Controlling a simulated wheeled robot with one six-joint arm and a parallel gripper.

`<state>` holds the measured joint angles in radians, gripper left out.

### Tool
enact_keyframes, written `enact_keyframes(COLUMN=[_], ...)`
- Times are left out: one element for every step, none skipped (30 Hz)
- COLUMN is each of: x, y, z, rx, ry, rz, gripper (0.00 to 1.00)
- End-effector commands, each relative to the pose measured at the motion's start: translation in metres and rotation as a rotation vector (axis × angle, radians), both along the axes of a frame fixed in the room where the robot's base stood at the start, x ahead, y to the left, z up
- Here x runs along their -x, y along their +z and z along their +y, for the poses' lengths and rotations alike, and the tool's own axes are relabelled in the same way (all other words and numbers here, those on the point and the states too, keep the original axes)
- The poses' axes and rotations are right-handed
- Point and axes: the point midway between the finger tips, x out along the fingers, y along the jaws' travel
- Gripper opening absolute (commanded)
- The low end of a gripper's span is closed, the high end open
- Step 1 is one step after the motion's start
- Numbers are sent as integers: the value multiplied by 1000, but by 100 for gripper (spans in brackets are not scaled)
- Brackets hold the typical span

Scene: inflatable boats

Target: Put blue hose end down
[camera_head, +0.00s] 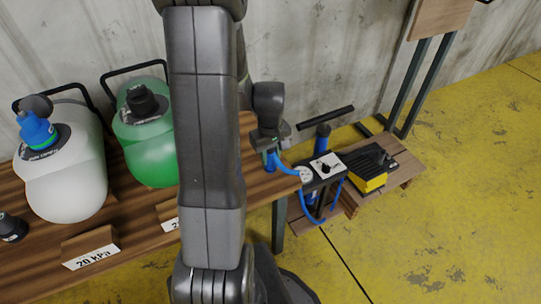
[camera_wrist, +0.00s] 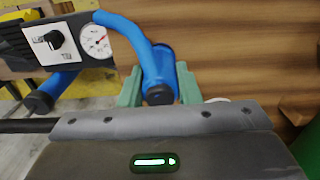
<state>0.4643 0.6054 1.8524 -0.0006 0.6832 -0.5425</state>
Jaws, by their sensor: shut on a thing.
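My gripper (camera_head: 270,142) is shut on the blue hose end (camera_head: 270,160), over the right end of the wooden table (camera_head: 258,189). In the wrist view the blue hose end (camera_wrist: 160,78) sits between the two green fingers, its dark tip toward the camera. The blue hose (camera_head: 287,170) curves right from it to the pump (camera_head: 320,171), near the round gauge (camera_wrist: 96,41). I cannot tell whether the hose end touches the table.
A white bottle (camera_head: 64,175) with a blue cap and a green bottle (camera_head: 147,150) stand on the table at left. A 20 kPa sign (camera_head: 91,249) is at the front edge. A low wooden bench (camera_head: 402,167) with a yellow-black box (camera_head: 369,181) is at right.

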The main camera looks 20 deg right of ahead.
Motion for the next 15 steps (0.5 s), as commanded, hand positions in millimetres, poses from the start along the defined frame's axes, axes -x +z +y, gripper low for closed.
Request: enact_keyframes(x=[0, 0, 0, 0, 0, 0, 0, 0, 0, 0, 0, 0, 0, 0, 0], y=[0, 0, 0, 0, 0, 0, 0, 0, 0, 0, 0, 0, 1, 1, 1], z=[0, 0, 0, 0, 0, 0, 0, 0, 0, 0, 0, 0, 0, 0, 0], rx=[0, 0, 0, 0, 0, 0, 0, 0, -1, -1, -1, -1, -1, -1, -1], ry=[0, 0, 0, 0, 0, 0, 0, 0, 0, 0, 0, 0, 0, 0, 0], rz=[0, 0, 0, 0, 1, 1, 1, 1, 1, 1, 1, 1, 1, 1, 1], gripper=[0, 0, 0, 0, 34, 42, 48, 52, 52, 52, 52, 52, 52, 52, 52])
